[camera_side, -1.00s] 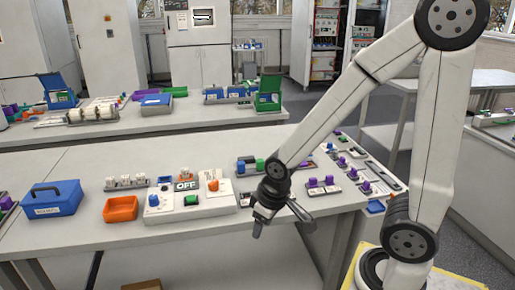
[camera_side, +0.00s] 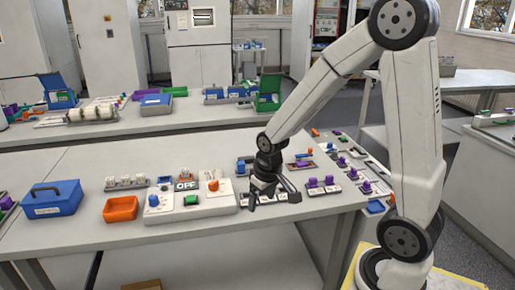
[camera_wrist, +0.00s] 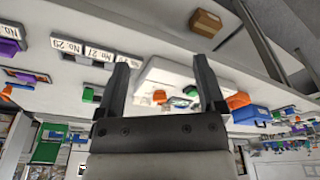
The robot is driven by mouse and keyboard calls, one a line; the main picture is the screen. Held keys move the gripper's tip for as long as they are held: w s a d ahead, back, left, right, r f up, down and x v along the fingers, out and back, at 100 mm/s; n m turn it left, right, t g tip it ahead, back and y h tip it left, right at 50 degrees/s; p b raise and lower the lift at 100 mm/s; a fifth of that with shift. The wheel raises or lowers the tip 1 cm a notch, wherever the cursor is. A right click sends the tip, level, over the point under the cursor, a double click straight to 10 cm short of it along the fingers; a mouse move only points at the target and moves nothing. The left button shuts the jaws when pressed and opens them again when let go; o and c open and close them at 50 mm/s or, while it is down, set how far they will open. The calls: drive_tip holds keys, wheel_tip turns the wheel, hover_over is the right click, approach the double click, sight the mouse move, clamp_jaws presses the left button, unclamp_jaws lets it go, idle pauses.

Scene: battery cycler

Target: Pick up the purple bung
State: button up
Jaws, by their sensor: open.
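Several purple bungs stand in small holders on the right part of the near bench; a pair (camera_side: 320,181) is just right of my gripper, with others (camera_side: 366,187) further right. I cannot tell which one the task means. In the wrist view a purple bung (camera_wrist: 9,47) shows at the left edge, well left of my fingers. My gripper (camera_side: 272,197) is over the bench, near a row of white labelled blocks (camera_side: 283,197). In the wrist view its two fingers (camera_wrist: 161,62) are wide apart with nothing held between them.
A control box with dials (camera_side: 190,202), an orange tray (camera_side: 120,209) and a blue lidded box (camera_side: 52,198) stand left of my gripper. A white block holder (camera_side: 127,183) lies behind the tray. The bench's front edge is close to my gripper.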

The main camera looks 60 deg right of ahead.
drive_tip(key=w+d+f+m+g, duration=0.15)
drive_tip(key=d+m, duration=0.25)
drive_tip(key=d, duration=1.2)
drive_tip(key=m, duration=0.3)
hover_over(313, 178)
wheel_tip(313, 178, down, 2)
drive_tip(key=shift+s+f+g, duration=0.1)
drive_tip(key=shift+s+g, duration=0.05)
drive_tip(key=shift+g, duration=0.1)
drive_tip(key=shift+f, duration=1.3)
drive_tip(key=shift+f, duration=0.1)
drive_tip(key=shift+f, duration=2.5)
clamp_jaws()
